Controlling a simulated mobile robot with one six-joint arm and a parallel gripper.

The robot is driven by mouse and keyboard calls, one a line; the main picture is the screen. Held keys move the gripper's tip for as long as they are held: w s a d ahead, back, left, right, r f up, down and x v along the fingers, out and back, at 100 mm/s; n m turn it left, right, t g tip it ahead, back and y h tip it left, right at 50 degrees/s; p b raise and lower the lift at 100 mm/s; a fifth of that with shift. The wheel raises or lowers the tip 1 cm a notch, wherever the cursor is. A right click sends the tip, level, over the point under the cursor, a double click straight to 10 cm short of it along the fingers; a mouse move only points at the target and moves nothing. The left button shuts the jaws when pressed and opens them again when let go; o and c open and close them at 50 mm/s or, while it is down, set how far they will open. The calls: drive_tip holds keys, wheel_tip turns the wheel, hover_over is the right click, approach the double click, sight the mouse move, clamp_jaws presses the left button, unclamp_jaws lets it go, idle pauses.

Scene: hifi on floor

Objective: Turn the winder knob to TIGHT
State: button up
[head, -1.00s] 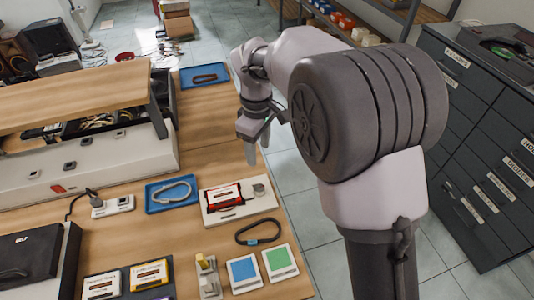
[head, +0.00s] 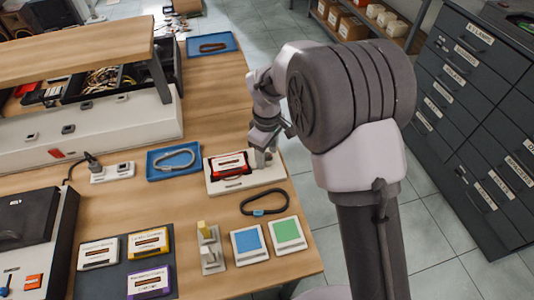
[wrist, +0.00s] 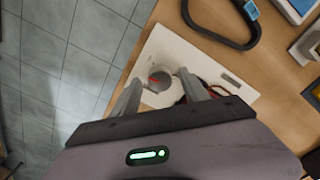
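The winder is a white plate (head: 222,188) near the table's right edge, with a red cassette (head: 232,160) on it. Its round grey knob (wrist: 157,82) has a red mark on top and shows in the wrist view. My gripper (wrist: 160,76) is open, with one finger on each side of the knob and small gaps apparently between. In the head view my gripper (head: 262,157) is over the plate's right end and mostly hides the knob. I cannot read a TIGHT label. The cassette is partly hidden behind a finger in the wrist view.
A blue tray (head: 174,166) with a grey loop lies left of the winder. A dark strap loop (head: 263,203) and blue and green cards (head: 249,243) lie in front. Labelled cassettes rest on a dark mat (head: 124,268). Floor lies right of the table edge.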

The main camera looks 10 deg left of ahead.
clamp_jaws()
drive_tip(key=m+p, duration=0.1)
drive_tip(key=m, duration=0.6)
drive_tip(key=shift+m+p, duration=0.3)
drive_tip(key=shift+p, duration=0.1)
drive_tip(key=m, duration=0.4)
drive_tip(key=shift+m, duration=2.2)
